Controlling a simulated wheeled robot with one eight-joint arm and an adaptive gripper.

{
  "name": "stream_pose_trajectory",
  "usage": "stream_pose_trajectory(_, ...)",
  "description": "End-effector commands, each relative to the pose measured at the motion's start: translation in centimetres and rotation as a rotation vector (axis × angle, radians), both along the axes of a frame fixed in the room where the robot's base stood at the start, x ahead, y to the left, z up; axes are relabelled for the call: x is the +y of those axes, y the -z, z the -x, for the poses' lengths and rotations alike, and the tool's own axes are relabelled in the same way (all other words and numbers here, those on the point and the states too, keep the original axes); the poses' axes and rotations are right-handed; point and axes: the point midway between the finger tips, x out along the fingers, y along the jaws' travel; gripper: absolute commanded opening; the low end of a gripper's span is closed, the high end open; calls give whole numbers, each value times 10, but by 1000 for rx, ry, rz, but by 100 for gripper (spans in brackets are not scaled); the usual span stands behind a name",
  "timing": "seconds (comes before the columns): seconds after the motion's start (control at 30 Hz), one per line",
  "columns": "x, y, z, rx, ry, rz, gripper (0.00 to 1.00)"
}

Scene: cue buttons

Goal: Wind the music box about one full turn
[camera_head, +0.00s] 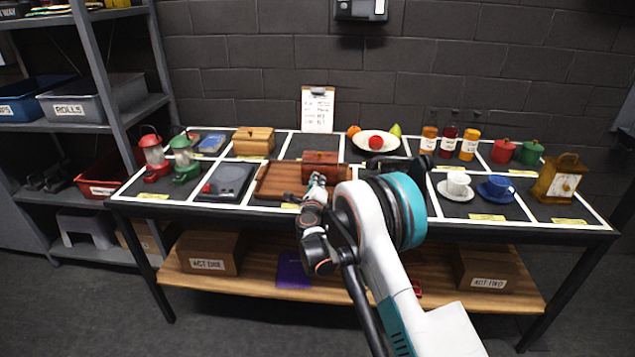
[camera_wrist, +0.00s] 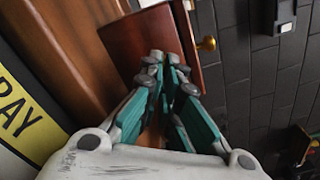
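A reddish-brown wooden box (camera_head: 320,158), which looks like the music box, sits on a brown wooden tray (camera_head: 275,183) at the middle of the table. In the wrist view the box (camera_wrist: 130,38) is just beyond my fingertips, with a small brass knob (camera_wrist: 207,43) on its right side. My gripper (camera_head: 317,180) is in front of the box, and in the wrist view its fingertips (camera_wrist: 168,66) are drawn close together with nothing seen between them. The knob is to the right of the fingertips, apart from them. I cannot tell whether the fingertips touch the box.
A lighter wooden box (camera_head: 253,141) stands behind left and a dark flat device (camera_head: 227,181) lies left. A plate of fruit (camera_head: 376,143) is behind right. My arm hides part of the table's middle.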

Motion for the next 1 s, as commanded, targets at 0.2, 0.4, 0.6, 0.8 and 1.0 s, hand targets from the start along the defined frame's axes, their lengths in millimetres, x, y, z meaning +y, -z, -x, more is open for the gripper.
stream_pose_trajectory(0.2,0,0,0,-6,0,-182,0)
stream_pose_trajectory(0.4,0,0,0,-11,0,-324,0)
stream_pose_trajectory(0.6,0,0,0,-15,0,-422,0)
stream_pose_trajectory(0.8,0,0,0,-16,0,-472,0)
stream_pose_trajectory(1.0,0,0,0,-17,0,-486,0)
